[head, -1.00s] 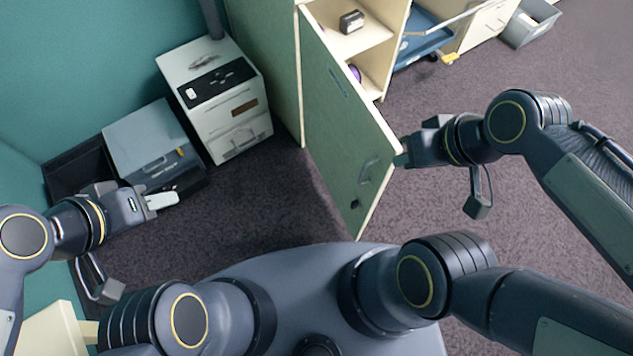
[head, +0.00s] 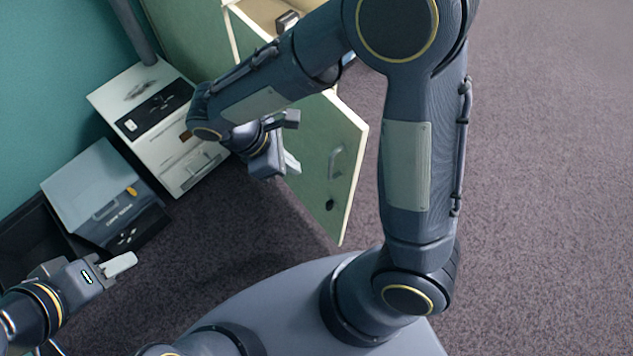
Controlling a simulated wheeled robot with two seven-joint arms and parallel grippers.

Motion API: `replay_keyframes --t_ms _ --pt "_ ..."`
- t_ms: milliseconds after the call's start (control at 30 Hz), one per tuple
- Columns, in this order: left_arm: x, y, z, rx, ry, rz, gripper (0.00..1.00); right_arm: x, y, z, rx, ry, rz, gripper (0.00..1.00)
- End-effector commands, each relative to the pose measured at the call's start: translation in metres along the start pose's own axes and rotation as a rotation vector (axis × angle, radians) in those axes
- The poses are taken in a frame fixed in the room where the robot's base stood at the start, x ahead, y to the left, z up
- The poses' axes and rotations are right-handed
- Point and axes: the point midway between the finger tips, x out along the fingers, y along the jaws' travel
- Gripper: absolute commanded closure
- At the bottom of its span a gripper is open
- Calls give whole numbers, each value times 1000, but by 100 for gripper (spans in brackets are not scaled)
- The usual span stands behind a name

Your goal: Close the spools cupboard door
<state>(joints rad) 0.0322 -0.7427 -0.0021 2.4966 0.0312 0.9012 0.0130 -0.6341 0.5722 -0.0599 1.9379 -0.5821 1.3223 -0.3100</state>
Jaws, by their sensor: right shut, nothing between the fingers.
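The green cupboard door (head: 347,135) stands open, its handle (head: 333,163) and a dark lock spot on the face toward me. The pale cupboard (head: 262,10) shows only in part at the top; my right arm hides most of it and the door's upper part. My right gripper (head: 292,163) is shut and empty, on the handle side of the door, left of the handle. I cannot tell whether its tips touch the door. My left gripper (head: 121,265) hangs low at the left, well away from the door; its finger gap is not clear.
A white printer-like machine (head: 125,88) and a grey-blue box-shaped machine (head: 95,190) stand at the left by the teal wall. A dark bin (head: 25,240) is beside them. The carpet (head: 540,180) on the right is clear.

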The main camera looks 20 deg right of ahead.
Motion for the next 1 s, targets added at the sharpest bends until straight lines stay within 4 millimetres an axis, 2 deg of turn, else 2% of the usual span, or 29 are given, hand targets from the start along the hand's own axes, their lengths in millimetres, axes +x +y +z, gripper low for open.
replay_keyframes --t_ms 33,100,200,300,467,900,1000 --pt "10 -5 5 0 0 0 64 13 0 -22 -77 -69 40 100" --pt "15 -7 7 0 0 0 64 20 0 -41 -156 -144 88 100" --pt "19 -9 9 0 0 0 64 27 1 -59 -232 -221 138 100" --pt "20 -9 10 0 0 0 64 30 2 -67 -270 -259 163 100" --pt "22 -10 11 0 0 0 64 41 4 -66 -278 -271 168 100" --pt "35 -16 18 0 0 0 64 127 21 -45 -277 -269 164 100" --pt "34 -16 17 0 0 0 64 133 26 -31 -274 -266 166 100"
